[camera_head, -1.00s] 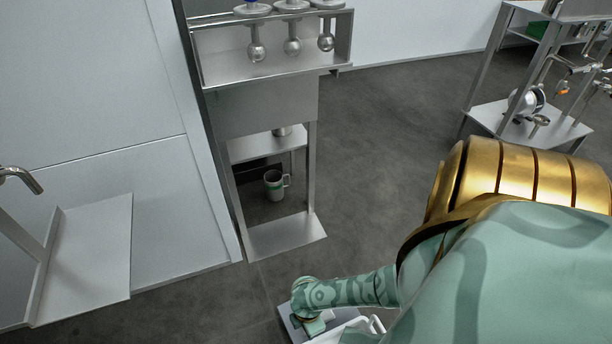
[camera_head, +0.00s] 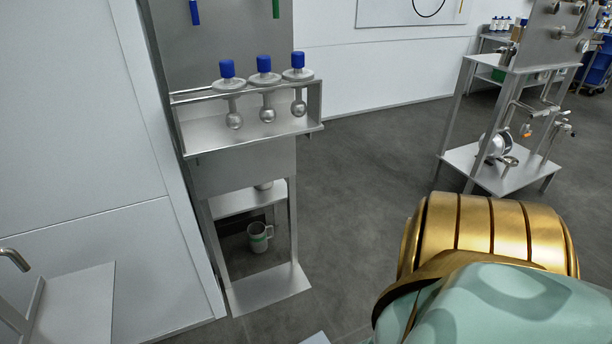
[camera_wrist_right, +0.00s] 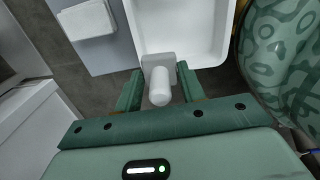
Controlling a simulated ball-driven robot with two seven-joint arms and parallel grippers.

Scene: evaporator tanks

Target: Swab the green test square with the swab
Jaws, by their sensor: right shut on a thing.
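My right gripper (camera_wrist_right: 159,83) shows in the right wrist view, with its green fingers on either side of a white rounded cylinder (camera_wrist_right: 160,88) with a grey square block at its far end. This looks like the swab, and the gripper is shut on it. The cylinder points back toward the wrist camera. No green test square can be made out in either view. My left gripper is not in view.
In the right wrist view a white tray (camera_wrist_right: 215,45) lies beyond the fingers, beside a grey board with a white pad (camera_wrist_right: 86,20). In the head view a metal rack (camera_head: 245,180) holds blue-capped pieces (camera_head: 264,66). A mug (camera_head: 259,238) stands low in it.

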